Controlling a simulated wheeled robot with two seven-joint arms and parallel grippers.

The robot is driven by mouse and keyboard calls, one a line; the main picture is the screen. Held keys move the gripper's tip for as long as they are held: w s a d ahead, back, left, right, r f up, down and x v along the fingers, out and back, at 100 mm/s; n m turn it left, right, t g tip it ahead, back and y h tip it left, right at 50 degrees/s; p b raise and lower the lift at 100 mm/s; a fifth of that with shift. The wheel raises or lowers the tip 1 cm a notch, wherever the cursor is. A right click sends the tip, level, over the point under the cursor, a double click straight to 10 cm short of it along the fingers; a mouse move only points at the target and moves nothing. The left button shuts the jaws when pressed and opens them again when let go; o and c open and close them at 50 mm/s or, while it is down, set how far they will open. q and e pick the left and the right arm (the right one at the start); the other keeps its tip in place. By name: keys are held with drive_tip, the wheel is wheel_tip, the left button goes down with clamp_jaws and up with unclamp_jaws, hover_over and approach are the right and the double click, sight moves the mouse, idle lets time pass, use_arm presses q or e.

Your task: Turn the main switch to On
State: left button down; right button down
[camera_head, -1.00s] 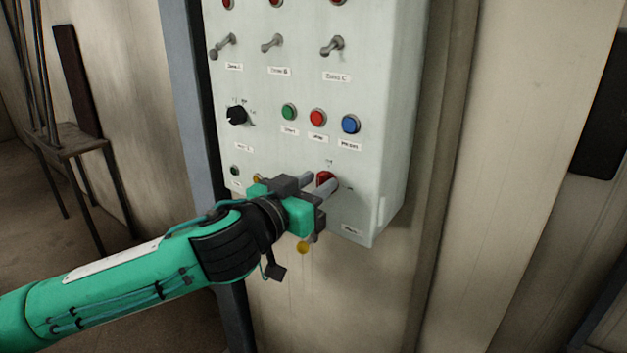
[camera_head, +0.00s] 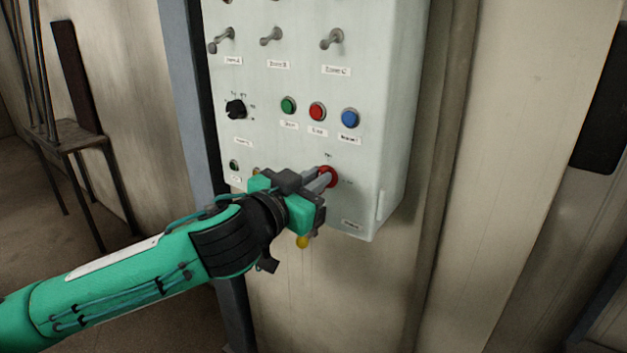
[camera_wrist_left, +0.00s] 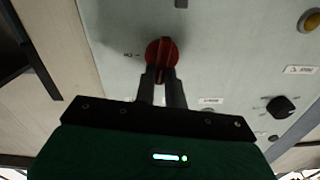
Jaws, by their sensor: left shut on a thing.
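The main switch (camera_head: 329,176) is a red rotary knob low on the right of the pale control panel (camera_head: 385,150). It also shows in the left wrist view (camera_wrist_left: 161,52), with its grip bar running lengthwise between my fingertips. My left gripper (camera_head: 324,178) is at the knob, its two fingers closed on the bar; it shows in the left wrist view too (camera_wrist_left: 161,78). The fingers hide part of the knob in the head view. Small labels sit above and to the right of the knob, too small to read surely. My right gripper is not in view.
Above the switch are green (camera_head: 288,105), red (camera_head: 317,111) and blue (camera_head: 350,118) buttons. A black selector knob (camera_head: 236,109) is at the left, with several toggle levers above. A narrow table (camera_head: 75,138) stands at the far left.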

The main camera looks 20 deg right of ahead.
use_arm(q)
drive_tip(key=shift+s+d+f+m+b, duration=0.15)
drive_tip(key=shift+f+m+b, duration=0.15)
drive_tip(key=shift+m, duration=2.35)
drive_tip(key=shift+s+d+f+m+b, duration=0.15)
drive_tip(key=shift+m+b, duration=0.2)
drive_tip(key=shift+m, duration=2.25)
drive_tip(key=shift+s+d+f+m+b, duration=0.15)
drive_tip(key=shift+f+m+b, duration=0.15)
drive_tip(key=shift+m, duration=2.35)
drive_tip(key=shift+a, duration=0.1)
drive_tip(key=c, duration=1.5)
unclamp_jaws()
drive_tip(key=shift+o, duration=0.2)
